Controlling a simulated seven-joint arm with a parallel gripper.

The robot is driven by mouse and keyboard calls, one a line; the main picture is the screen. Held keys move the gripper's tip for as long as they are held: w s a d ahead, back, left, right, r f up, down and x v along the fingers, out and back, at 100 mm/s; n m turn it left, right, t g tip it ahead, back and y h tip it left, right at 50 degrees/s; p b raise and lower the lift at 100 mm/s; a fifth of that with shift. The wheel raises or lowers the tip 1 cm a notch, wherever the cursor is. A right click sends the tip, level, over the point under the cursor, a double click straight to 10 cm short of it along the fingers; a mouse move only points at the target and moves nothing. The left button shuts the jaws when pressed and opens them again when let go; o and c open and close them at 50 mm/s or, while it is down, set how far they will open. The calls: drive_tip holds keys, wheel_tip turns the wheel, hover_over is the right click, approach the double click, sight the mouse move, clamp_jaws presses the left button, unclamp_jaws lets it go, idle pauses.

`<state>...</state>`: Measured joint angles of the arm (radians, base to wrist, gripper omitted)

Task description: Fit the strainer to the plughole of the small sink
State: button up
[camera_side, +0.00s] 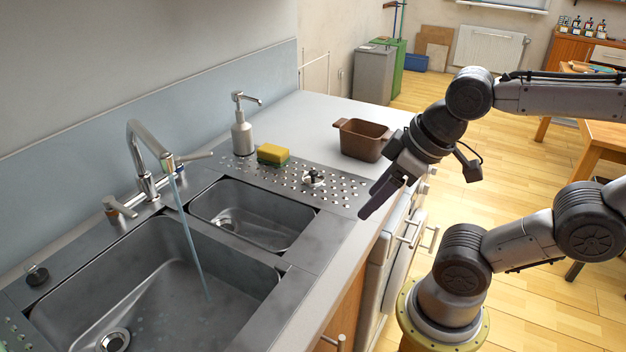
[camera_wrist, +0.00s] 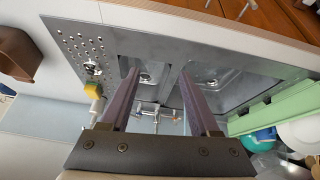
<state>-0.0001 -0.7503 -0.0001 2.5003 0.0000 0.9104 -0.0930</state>
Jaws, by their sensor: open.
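The strainer, a small metal piece with a black knob, sits on the perforated drainboard (camera_side: 290,172); I see it in the side view (camera_side: 314,178) and the wrist view (camera_wrist: 92,69). The small sink (camera_side: 275,239) is empty, and its plughole (camera_side: 228,222) shows in its floor. The small sink also shows in the wrist view (camera_wrist: 122,72), partly covered by a finger. My gripper (camera_side: 372,208) hangs above the counter's front edge, right of the strainer and apart from it. In the wrist view my gripper (camera_wrist: 159,74) has its fingers wide apart with nothing between them.
A yellow-green sponge (camera_side: 273,154) and soap dispenser (camera_side: 242,135) stand behind the strainer. A brown tub (camera_side: 362,139) stands at the right. The tap (camera_side: 146,155) runs water into the large sink (camera_side: 170,290). A green rack (camera_wrist: 275,105) with dishes shows in the wrist view.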

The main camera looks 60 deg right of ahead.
drive_tip(key=w+d+r+n+g, duration=0.2)
drive_tip(key=w+d+r+n, duration=0.2)
drive_tip(key=w+r+n, duration=0.65)
drive_tip(key=n+g, duration=0.2)
drive_tip(key=g, duration=0.2)
hover_over(313, 171)
wheel_tip(313, 171, down, 18)
drive_tip(key=shift+d+r, duration=0.1)
drive_tip(key=shift+f, duration=2.85)
drive_tip(key=shift+c, duration=0.3)
